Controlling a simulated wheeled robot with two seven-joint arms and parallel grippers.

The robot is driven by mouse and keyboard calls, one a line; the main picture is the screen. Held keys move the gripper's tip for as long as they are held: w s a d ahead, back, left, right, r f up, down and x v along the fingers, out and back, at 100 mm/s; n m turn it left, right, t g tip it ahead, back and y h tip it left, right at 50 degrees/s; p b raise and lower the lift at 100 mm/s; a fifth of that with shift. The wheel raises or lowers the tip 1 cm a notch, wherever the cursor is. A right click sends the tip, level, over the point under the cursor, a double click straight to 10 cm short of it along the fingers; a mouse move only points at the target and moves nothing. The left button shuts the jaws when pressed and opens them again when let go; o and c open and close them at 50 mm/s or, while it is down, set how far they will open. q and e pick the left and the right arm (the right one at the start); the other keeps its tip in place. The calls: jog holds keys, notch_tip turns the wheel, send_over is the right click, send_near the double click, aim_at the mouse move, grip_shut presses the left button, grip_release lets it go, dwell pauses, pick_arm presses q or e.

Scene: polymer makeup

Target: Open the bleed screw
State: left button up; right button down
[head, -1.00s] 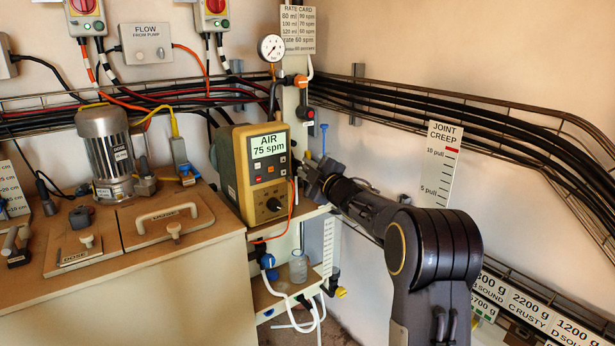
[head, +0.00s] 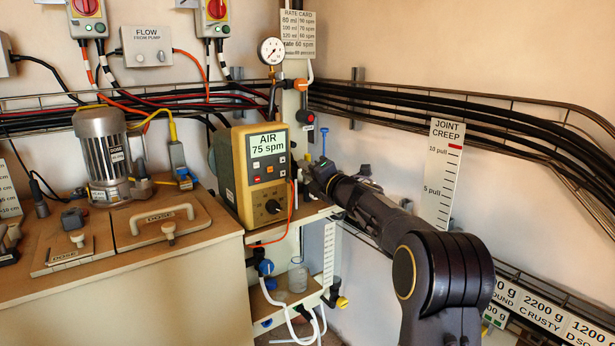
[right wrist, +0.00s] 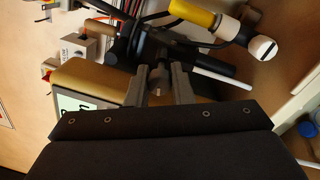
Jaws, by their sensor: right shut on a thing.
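The yellow dosing pump (head: 264,172) with its "AIR 75 spm" display stands on the shelf right of the wooden counter. My right gripper (head: 318,178) reaches in from the right to the pump's right side. In the right wrist view my right gripper (right wrist: 160,88) is shut, with its two fingers on either side of a small dark knob (right wrist: 158,83), which appears to be the bleed screw. The pump's tan casing (right wrist: 97,80) is just left of the fingers there. The fingers hide most of the knob. My left gripper is out of view.
A blue-topped valve (head: 323,142) and a pressure gauge (head: 271,50) are close to the gripper. Black cables (head: 420,125) run along the right wall. A clear beaker (head: 298,278) stands on the lower shelf. An orange cable hangs before the pump.

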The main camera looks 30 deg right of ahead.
jog(key=n+b, duration=0.1)
jog(key=n, duration=0.4)
jog(key=shift+y+b, duration=0.3)
dwell(0.4)
jog(key=c, duration=1.3)
grip_release()
jog(key=shift+s+d+f, duration=0.1)
jog(key=shift+s+d, duration=0.05)
jog(key=shift+s, duration=1.15)
jog(key=shift+s+d+f, duration=0.1)
jog(key=shift+s+d, duration=0.1)
jog(key=shift+s, duration=1.1)
jog(key=shift+s+d, duration=0.15)
jog(key=shift+s, duration=1.15)
